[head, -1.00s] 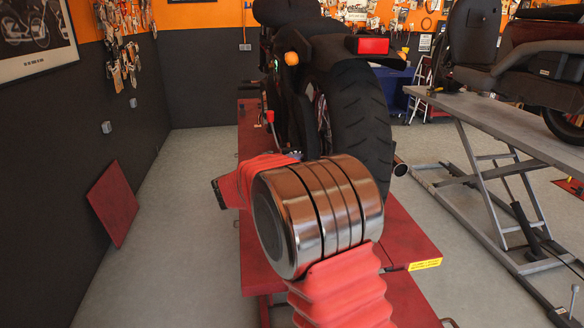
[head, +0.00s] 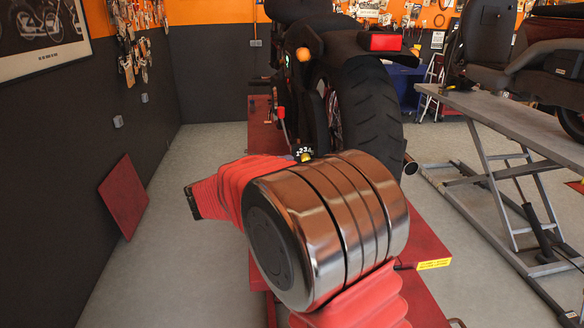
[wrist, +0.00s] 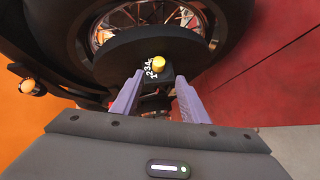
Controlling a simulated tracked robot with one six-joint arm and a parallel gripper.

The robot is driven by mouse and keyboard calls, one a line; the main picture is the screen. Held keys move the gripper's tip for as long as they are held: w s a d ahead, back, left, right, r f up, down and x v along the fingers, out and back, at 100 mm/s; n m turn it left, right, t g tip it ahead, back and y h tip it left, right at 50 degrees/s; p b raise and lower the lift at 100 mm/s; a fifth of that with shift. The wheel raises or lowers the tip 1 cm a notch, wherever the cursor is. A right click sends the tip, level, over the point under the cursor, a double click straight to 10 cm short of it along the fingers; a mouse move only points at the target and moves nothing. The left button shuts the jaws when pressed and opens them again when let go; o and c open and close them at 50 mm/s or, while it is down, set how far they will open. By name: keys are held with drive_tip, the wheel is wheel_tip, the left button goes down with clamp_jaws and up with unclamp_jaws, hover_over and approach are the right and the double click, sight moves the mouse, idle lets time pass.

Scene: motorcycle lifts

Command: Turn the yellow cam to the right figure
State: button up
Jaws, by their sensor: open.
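The yellow cam (wrist: 158,63) is a small round knob on a dark disc with white figures, of which 1, 2, 3 and 4 can be made out. In the head view the yellow cam (head: 305,157) shows just above my chrome arm joint, with figures over it. In the wrist view my gripper (wrist: 159,78) is open and empty, its two pale purple fingers pointing toward the cam. The fingertips lie either side of and just below the cam; the gap in depth is hard to judge. In the head view my arm hides the gripper.
The motorcycle's rear wheel (head: 368,110) stands close beside the cam. The red lift (head: 428,236) lies under the motorcycle. A grey lift (head: 500,112) with another motorcycle stands at right. A red panel (head: 123,197) leans on the left wall; the floor between is clear.

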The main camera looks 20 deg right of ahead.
drive_tip(key=v, duration=0.4)
drive_tip(key=shift+f, duration=0.1)
